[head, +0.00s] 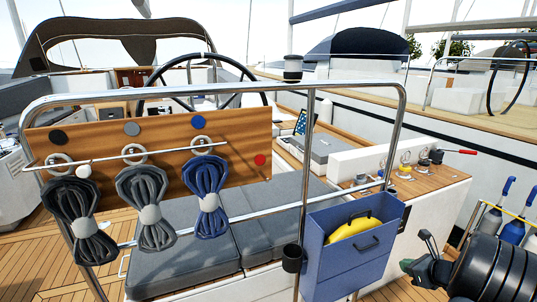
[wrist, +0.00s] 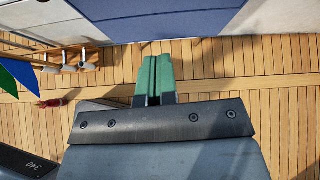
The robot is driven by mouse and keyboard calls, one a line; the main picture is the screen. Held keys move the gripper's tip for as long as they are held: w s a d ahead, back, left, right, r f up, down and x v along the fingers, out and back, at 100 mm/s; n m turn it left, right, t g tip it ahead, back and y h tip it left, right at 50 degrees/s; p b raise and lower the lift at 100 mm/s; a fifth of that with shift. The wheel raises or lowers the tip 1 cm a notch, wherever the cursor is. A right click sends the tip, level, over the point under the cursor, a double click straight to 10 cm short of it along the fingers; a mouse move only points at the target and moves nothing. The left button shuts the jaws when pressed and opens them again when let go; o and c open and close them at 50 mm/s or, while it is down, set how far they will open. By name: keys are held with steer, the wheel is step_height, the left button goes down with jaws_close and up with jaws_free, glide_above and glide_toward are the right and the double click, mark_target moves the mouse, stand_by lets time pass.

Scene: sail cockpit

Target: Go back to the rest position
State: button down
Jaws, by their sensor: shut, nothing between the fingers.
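My gripper (head: 422,262) is at the lower right of the head view, at the end of my dark arm. It is apart from the blue box (head: 338,262) on the rail, to the right of it. In the wrist view my gripper (wrist: 153,78) points over the teak deck (wrist: 215,80), its two green fingers side by side with nothing between them.
Three coiled ropes hang from a wooden board (head: 110,150) on the steel rail (head: 304,170). The blue box holds something yellow (head: 354,228).

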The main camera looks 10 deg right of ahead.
steer(key=s+a+r+n+g+y+p, duration=0.1)
steer(key=s+a+n+g, duration=0.3)
steer(key=a+n, duration=0.45)
steer(key=s+a+r+n+g+p, duration=0.1)
steer(key=s+a+n+g, duration=0.25)
steer(key=a+n, duration=0.45)
steer(key=s+a+r+n+h+p, duration=0.1)
steer(key=s+a+r+n+h, duration=0.1)
steer(key=a+r+n, duration=0.4)
steer(key=s+a+r+n+h+p, duration=0.1)
steer(key=s+a+r+n+p, duration=0.1)
steer(key=a+r+n, duration=0.4)
steer(key=s+a+n+t, duration=0.1)
steer(key=a+n, duration=0.2)
steer(key=shift+s+a+r+n+h, duration=0.35)
steer(key=shift+h, duration=0.05)
